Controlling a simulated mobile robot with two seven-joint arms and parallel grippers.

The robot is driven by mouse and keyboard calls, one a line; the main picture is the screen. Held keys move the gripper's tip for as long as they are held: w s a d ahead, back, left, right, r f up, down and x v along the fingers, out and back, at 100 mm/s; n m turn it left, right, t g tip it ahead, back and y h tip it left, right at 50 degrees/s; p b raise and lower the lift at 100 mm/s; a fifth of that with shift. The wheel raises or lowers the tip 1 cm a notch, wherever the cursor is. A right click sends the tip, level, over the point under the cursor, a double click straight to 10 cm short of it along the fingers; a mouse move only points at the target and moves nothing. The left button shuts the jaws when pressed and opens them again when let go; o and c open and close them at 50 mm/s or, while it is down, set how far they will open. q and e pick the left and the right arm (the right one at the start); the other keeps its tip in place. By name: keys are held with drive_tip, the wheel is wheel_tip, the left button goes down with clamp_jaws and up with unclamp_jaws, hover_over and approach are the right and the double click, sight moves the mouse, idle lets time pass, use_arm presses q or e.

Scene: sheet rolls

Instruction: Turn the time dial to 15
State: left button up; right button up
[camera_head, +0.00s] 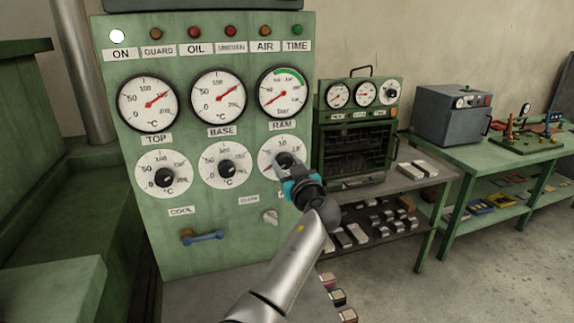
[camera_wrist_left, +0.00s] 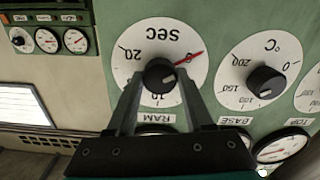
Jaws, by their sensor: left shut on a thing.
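The time dial (camera_wrist_left: 159,30) is a round white face marked SEC, upside down in the left wrist view. Its black knob (camera_wrist_left: 159,76) sits at the centre, and a red pointer (camera_wrist_left: 190,57) points to the upper right there, away from the 20 and the 10. In the head view the dial (camera_head: 268,154) is at the right of the lower dial row, its pointer toward the lower left. My left gripper (camera_head: 289,167) is shut on the knob, one finger on each side, and covers part of the face. My right gripper is not in view.
The green panel (camera_head: 215,260) also carries TOP (camera_head: 146,160) and BASE (camera_head: 213,154) dials beside it, gauges above and a small knob (camera_head: 270,217) below. A blue-handled lever (camera_head: 205,237) sticks out at lower left. A small oven (camera_head: 350,150) and benches stand right.

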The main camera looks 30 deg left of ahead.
use_arm(q)
clamp_jaws()
